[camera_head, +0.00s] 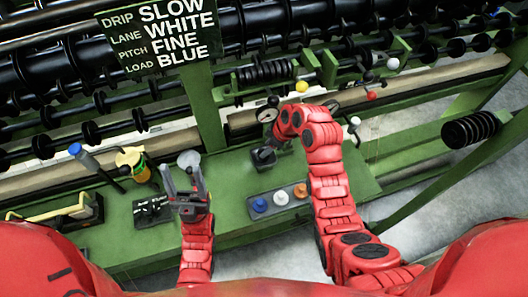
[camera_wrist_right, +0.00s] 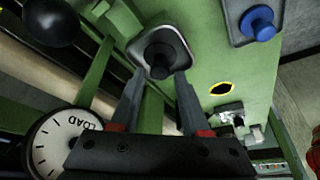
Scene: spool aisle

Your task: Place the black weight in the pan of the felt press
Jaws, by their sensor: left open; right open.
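The black weight (camera_wrist_right: 160,58) sits in a small square grey pan (camera_wrist_right: 137,47) with a raised rim in the right wrist view. In the head view the dark weight and pan (camera_head: 263,157) are on the green bench, partly behind my right gripper. My right gripper (camera_wrist_right: 158,84) is open, its fingertips on either side of the weight's lower edge in the picture; I cannot tell if they touch it. A dial marked LOAD (camera_wrist_right: 62,140) is beside the gripper. My left gripper (camera_head: 184,178) is open and empty above the left part of the bench.
A grey tray (camera_head: 271,211) with blue, white and orange knobbed weights lies in front of the pan. Black spools and rollers run behind.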

